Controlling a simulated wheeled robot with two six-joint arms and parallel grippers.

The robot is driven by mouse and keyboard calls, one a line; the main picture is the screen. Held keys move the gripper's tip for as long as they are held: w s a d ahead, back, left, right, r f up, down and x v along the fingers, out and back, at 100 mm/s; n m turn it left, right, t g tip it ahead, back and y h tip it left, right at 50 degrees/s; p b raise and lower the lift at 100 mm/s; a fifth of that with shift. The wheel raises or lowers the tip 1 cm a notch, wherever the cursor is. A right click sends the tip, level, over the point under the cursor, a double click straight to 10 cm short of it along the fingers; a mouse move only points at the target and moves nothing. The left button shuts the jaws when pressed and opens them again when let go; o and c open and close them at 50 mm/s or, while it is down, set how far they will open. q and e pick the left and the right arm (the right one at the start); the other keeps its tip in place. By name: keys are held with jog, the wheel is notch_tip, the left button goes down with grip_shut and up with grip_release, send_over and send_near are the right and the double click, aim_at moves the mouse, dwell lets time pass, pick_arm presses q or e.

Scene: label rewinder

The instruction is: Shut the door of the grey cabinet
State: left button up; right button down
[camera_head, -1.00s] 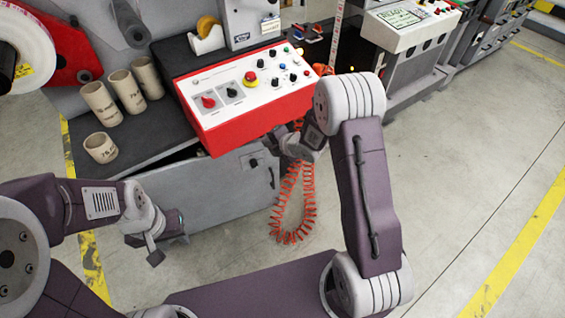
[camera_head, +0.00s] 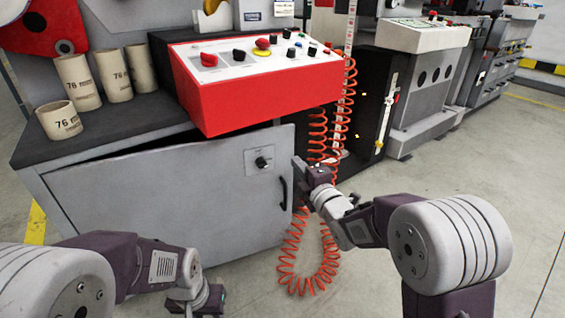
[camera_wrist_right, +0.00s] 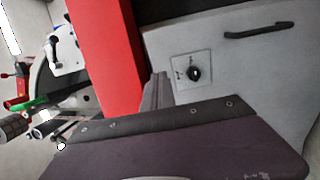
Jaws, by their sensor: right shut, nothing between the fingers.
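The grey cabinet's door (camera_head: 180,205) is a flat grey panel. A dark wedge-shaped gap shows along its top edge, so it looks slightly ajar. It carries a black knob (camera_head: 262,162) and a black bar handle (camera_head: 283,193) near its right edge. My right gripper (camera_head: 302,172) is shut and empty, beside the door's right edge; I cannot tell whether it touches. In the right wrist view the knob (camera_wrist_right: 195,73) and handle (camera_wrist_right: 258,31) show beyond the gripper. My left gripper (camera_head: 200,303) is low in front of the door, apart from it, its fingers seemingly spread.
A red control box (camera_head: 262,92) with buttons overhangs the door's top. A coiled orange cord (camera_head: 292,265) hangs beside the door's right edge, close to my right gripper. Several cardboard cores (camera_head: 78,82) stand on the cabinet's dark top. The floor to the right is clear.

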jog(key=p, duration=0.4)
send_near(275, 136)
jog(key=b+x, duration=0.1)
jog(key=x, duration=0.1)
jog(key=b+x, duration=0.2)
jog(key=x, duration=0.1)
jog(key=shift+w+f+b, duration=0.3)
jog(key=shift+b, duration=0.05)
jog(key=shift+w+a+r, duration=0.15)
jog(key=shift+w+a, duration=0.15)
jog(key=shift+w, duration=0.3)
